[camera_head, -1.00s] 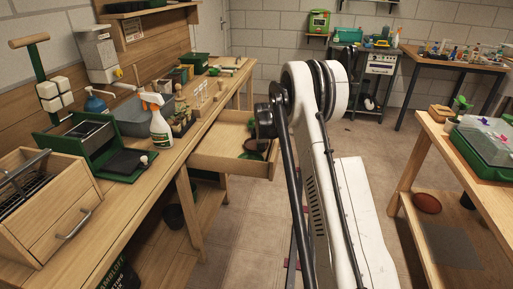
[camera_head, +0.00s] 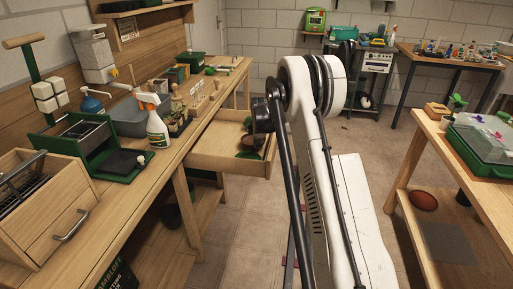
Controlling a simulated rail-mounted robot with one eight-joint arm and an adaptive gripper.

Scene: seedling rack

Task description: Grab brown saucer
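A round reddish-brown saucer (camera_head: 424,200) lies on the lower shelf of the wooden table at the right.
A wooden drawer (camera_head: 228,163) with dark green items stands open from the left workbench, close to my arm. A spray bottle (camera_head: 157,130) stands on that bench. A green-based clear box (camera_head: 484,145) sits on the right table. Bare floor lies between the benches.

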